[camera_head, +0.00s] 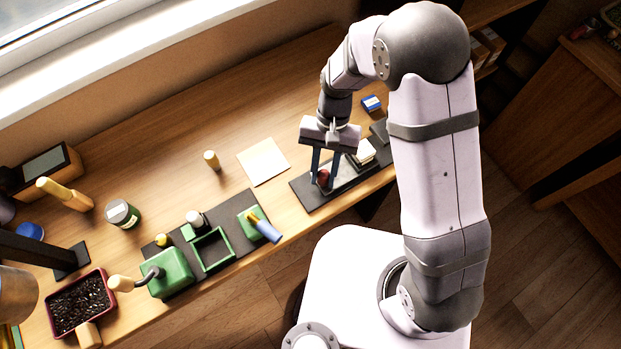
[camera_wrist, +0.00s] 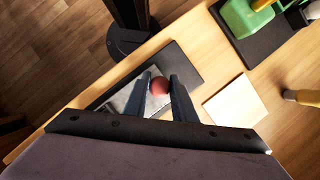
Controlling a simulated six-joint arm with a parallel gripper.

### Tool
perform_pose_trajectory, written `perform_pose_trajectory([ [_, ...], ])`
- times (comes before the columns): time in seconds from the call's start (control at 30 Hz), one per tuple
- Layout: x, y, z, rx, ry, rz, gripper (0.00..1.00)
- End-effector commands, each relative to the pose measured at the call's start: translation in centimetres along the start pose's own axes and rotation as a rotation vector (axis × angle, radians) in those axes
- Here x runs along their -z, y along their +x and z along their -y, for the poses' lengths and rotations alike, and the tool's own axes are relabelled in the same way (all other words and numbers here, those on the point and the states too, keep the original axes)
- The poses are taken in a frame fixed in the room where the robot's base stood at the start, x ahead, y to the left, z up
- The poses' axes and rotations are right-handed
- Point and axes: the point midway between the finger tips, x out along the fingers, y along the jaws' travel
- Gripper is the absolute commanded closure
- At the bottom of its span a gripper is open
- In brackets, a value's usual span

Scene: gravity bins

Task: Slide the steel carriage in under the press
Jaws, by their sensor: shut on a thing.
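The steel carriage (camera_head: 346,173) is a flat grey plate on a long black base (camera_head: 308,197) near the table's front edge. A round red knob (camera_head: 323,177) stands at its left end. In the wrist view the carriage (camera_wrist: 124,101) lies on the black base (camera_wrist: 183,66), with the red knob (camera_wrist: 160,86) between my fingers. My gripper (camera_head: 324,181) points down and is shut on the knob. A pale block (camera_head: 363,153) sits over the base to the right, beside a dark block (camera_head: 379,131). I cannot tell for sure which part is the press; my arm hides the base's right end.
A pale square sheet (camera_head: 263,161) lies left of the base. A green machine (camera_head: 170,273) with a green frame (camera_head: 212,249) stands farther left. A small blue box (camera_head: 371,103) is behind the base.

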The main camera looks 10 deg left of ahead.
Motion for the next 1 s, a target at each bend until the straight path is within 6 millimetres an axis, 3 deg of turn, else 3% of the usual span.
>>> perform_pose_trajectory([
  [0.2,2.2,-1.0,-2.3,0.003,0.002,-0.002,1.0],
  [0.47,2.2,-1.1,-2.4,0.002,0.0,-0.002,1.0],
  [0.5,2.2,-1.1,-2.3,0.002,0.0,-0.002,0.74],
  [0.57,2.2,-1.1,-2.3,0.002,0.0,-0.002,0.59],
  [1.0,2.3,-1.5,-2.3,0.003,0.0,-0.003,0.57],
])
